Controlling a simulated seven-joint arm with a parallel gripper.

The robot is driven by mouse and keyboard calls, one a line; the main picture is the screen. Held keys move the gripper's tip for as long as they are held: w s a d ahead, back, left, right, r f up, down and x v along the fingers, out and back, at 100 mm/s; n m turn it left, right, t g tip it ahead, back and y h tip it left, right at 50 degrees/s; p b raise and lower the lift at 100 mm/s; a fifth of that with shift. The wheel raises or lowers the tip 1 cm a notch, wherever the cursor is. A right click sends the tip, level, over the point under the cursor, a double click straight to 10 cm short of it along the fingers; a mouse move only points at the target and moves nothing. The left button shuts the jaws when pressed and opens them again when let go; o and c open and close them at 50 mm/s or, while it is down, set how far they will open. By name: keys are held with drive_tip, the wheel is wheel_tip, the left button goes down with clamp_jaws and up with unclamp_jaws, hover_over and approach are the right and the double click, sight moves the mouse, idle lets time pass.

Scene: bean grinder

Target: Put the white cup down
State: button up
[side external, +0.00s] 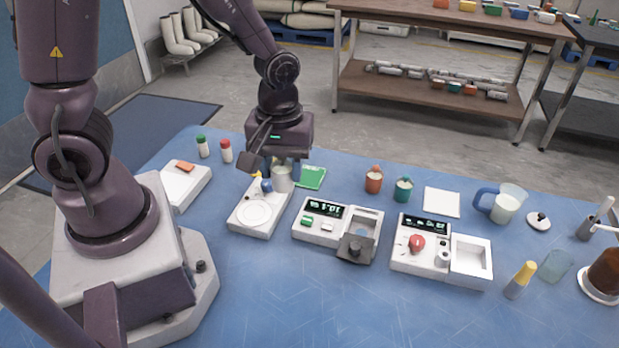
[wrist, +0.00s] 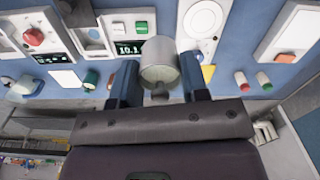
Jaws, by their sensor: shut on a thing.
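The white cup (side external: 283,181) is between the blue fingers of my gripper (side external: 281,173). It hangs behind the far right corner of the white unit with a round plate (side external: 244,226). In the wrist view the pale cup (wrist: 159,56) sits between the two fingers of my gripper (wrist: 158,82), which are shut on it. Its underside and any gap to the table are hard to make out.
A scale with a display (side external: 309,235) stands right of the round-plate unit. A green packet (side external: 312,177) lies close to the cup's right. Two shakers, one green-capped (side external: 203,147) and one red-capped (side external: 226,152), stand left. The blue table (side external: 240,290) is clear in front.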

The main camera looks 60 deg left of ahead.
drive_tip(key=s+a+n, duration=0.1)
drive_tip(key=a+n, duration=0.5)
drive_tip(key=a, duration=0.4)
drive_tip(key=n, duration=0.1)
hover_over(307, 176)
wheel_tip(307, 176, down, 10)
drive_tip(key=shift+s, duration=0.15)
drive_tip(key=shift+f, duration=1.7)
drive_tip(key=shift+f, duration=0.15)
drive_tip(key=o, duration=1)
